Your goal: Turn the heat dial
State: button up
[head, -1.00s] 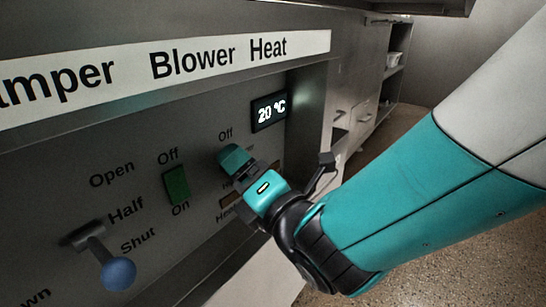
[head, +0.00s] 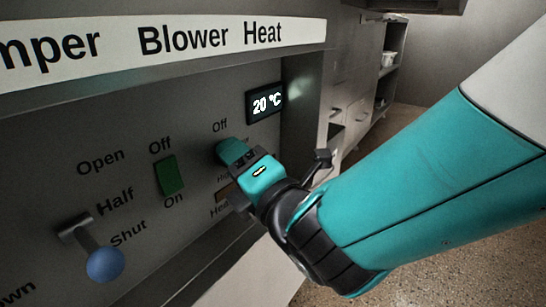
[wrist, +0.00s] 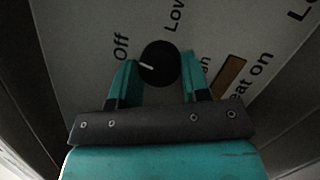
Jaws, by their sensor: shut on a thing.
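The heat dial (wrist: 159,64) is a round black knob with a white pointer line. In the wrist view the line points left, toward the "Off" label. My gripper (wrist: 157,82) has one teal finger on each side of the dial and is shut on it. In the head view my gripper (head: 232,152) is at the panel below the "Off" label and hides the dial. The temperature display (head: 266,103) above it reads 20 °C.
The green blower switch (head: 169,177) is left of my gripper. The damper lever with a blue ball (head: 104,264) sticks out at lower left. A brown indicator (wrist: 231,76) is beside the dial near "Heat on". Cabinets and shelves (head: 382,75) stand at the back right.

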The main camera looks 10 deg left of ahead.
jog(key=shift+w+d+r+m+g+h+p, duration=0.15)
jog(key=shift+m+g+p, duration=1.5)
jog(key=shift+m, duration=3.1)
jog(key=shift+w+a+r+m+g+h+p, duration=0.1)
jog(key=shift+m+g+p, duration=1.5)
jog(key=shift+m, duration=3.2)
jog(key=shift+w+d+r+m+g+h+p, duration=0.15)
jog(key=shift+m+g+p, duration=1.45)
jog(key=shift+m, duration=3.15)
jog(key=shift+p, duration=0.3)
jog(key=o, duration=0.9)
